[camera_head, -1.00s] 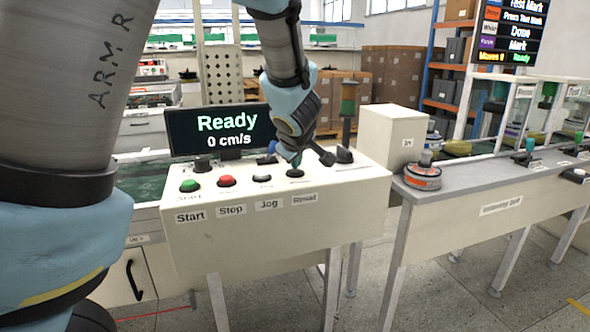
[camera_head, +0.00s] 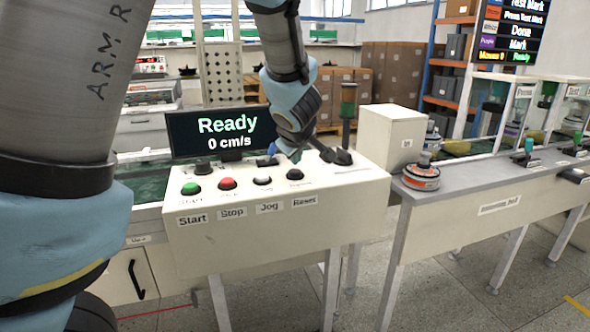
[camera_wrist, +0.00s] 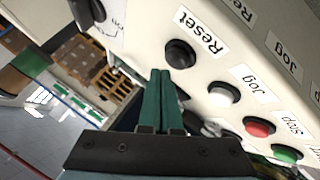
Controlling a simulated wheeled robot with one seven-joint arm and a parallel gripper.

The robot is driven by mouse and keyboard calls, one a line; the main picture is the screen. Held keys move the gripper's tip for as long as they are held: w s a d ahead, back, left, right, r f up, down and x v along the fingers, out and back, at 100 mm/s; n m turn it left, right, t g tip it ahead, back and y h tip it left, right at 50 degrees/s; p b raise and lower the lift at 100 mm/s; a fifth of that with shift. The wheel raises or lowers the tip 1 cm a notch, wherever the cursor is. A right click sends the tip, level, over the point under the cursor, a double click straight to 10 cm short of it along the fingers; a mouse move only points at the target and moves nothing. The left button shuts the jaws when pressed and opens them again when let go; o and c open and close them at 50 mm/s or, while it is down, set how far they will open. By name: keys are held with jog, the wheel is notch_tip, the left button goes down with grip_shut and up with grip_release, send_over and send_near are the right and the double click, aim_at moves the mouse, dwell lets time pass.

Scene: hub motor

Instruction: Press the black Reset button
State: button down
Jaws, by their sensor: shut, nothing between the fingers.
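The black Reset button (camera_head: 295,174) is the rightmost of the button row on the cream control panel (camera_head: 240,235), above its Reset label (camera_head: 304,202). In the wrist view the black button (camera_wrist: 180,54) is round and fully visible, just beyond the fingertips. My gripper (camera_head: 292,154) hangs over the panel behind the button. In the wrist view its two green fingers (camera_wrist: 161,72) are together and empty. The tips appear apart from the button, though the exact gap is hard to judge.
The white Jog (camera_head: 262,181), red Stop (camera_head: 227,184) and green Start (camera_head: 191,189) buttons lie left of Reset. A display (camera_head: 219,130) reading "Ready, 0 cm/s" stands behind them. Black parts (camera_head: 336,156) sit on the panel to the right of my gripper.

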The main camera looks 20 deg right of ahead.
aim_at(293, 172)
jog(key=shift+r, duration=0.1)
notch_tip(293, 172, up, 5)
jog(key=p, duration=0.5)
jog(key=shift+p, duration=0.35)
